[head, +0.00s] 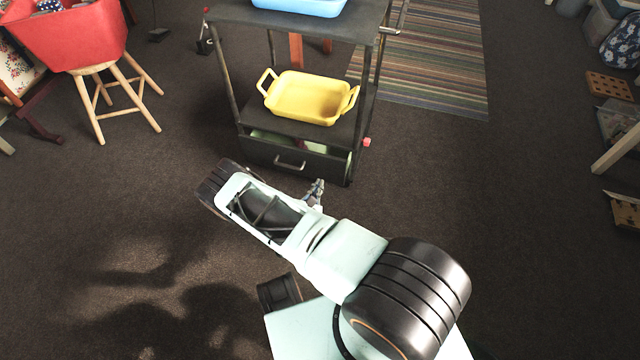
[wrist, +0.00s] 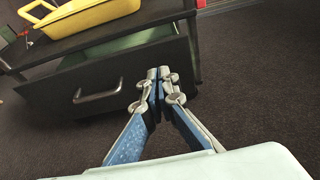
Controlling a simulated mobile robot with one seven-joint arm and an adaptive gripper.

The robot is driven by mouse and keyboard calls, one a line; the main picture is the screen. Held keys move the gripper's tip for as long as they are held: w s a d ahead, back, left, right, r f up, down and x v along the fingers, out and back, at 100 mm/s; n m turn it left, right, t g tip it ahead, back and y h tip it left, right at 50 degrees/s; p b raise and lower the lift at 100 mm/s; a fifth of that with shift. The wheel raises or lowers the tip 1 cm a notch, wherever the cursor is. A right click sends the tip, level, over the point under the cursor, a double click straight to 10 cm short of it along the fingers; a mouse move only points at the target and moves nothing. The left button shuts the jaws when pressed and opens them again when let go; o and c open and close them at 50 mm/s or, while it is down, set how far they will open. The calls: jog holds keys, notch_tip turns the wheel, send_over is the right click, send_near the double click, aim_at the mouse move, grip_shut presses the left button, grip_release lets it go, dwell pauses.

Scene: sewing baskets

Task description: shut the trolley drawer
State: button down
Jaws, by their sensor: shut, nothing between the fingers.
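The dark trolley (head: 344,24) stands ahead of me with its drawer (head: 322,168) at the bottom. The drawer is partly open towards me, and its green inside shows below the shelf. Its front also shows in the wrist view (wrist: 48,97), with a grey bar handle (wrist: 97,92). My gripper (head: 317,187) is shut and empty, near the right part of the drawer front. In the wrist view its closed fingertips (wrist: 158,74) overlap the front, right of the handle. I cannot tell whether they touch it.
A yellow tray (head: 305,97) sits on the trolley's shelf, and a blue basket (head: 300,5) on its top. A red basket (head: 70,38) on a wooden stool (head: 140,75) stands at left. A striped rug (head: 440,60) lies behind. The carpet around is largely clear.

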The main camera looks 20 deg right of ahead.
jog(key=b, duration=0.3)
send_near(331, 159)
jog(key=x, duration=0.2)
jog(key=f+x, duration=0.1)
jog(key=x, duration=0.2)
jog(key=shift+a, duration=0.1)
jog(key=shift+w+d+b, duration=0.35)
jog(key=shift+w, duration=0.2)
jog(key=shift+w+d, duration=0.1)
jog(key=shift+w, duration=0.05)
jog(key=shift+r, duration=0.1)
